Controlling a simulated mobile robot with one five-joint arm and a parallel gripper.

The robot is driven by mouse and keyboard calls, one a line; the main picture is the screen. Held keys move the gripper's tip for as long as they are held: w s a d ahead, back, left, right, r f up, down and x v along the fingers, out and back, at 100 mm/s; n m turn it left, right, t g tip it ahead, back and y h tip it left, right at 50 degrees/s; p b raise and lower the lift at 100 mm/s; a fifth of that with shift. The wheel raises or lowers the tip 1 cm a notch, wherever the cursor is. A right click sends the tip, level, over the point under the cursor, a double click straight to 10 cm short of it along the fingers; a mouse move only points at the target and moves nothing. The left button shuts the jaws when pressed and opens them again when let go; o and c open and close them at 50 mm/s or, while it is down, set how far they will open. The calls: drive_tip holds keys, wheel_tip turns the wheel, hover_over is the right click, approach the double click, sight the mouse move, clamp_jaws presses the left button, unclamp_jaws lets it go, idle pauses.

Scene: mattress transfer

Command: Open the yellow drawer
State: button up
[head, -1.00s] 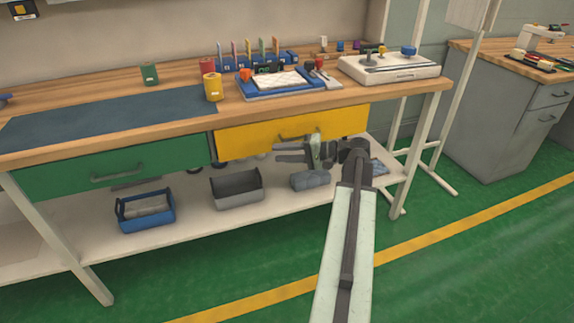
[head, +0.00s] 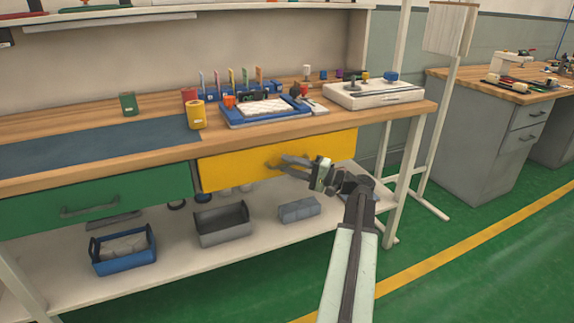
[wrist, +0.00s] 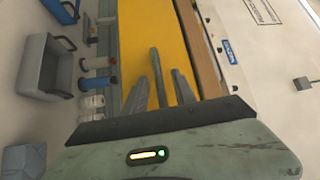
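The yellow drawer (head: 225,172) hangs under the right part of the wooden workbench top and looks shut or nearly so. Its front also fills the middle of the wrist view (wrist: 150,25). My gripper (head: 278,164) is in front of it, fingers pointing at the drawer front. In the wrist view my gripper (wrist: 158,85) has its two fingers apart. The grey drawer handle (wrist: 157,65) shows as a bar between them, with gaps on both sides. In the head view the fingers largely hide the handle.
A green drawer (head: 130,200) is to the left. Below, the shelf holds a blue bin (head: 123,262), a grey bin (head: 222,236) and a grey block (head: 299,210). A white bench leg (head: 405,190) stands right of my arm. Green floor in front is open.

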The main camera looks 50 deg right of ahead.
drive_tip(key=shift+w, duration=0.15)
clamp_jaws()
drive_tip(key=shift+a, duration=0.15)
idle(1.2)
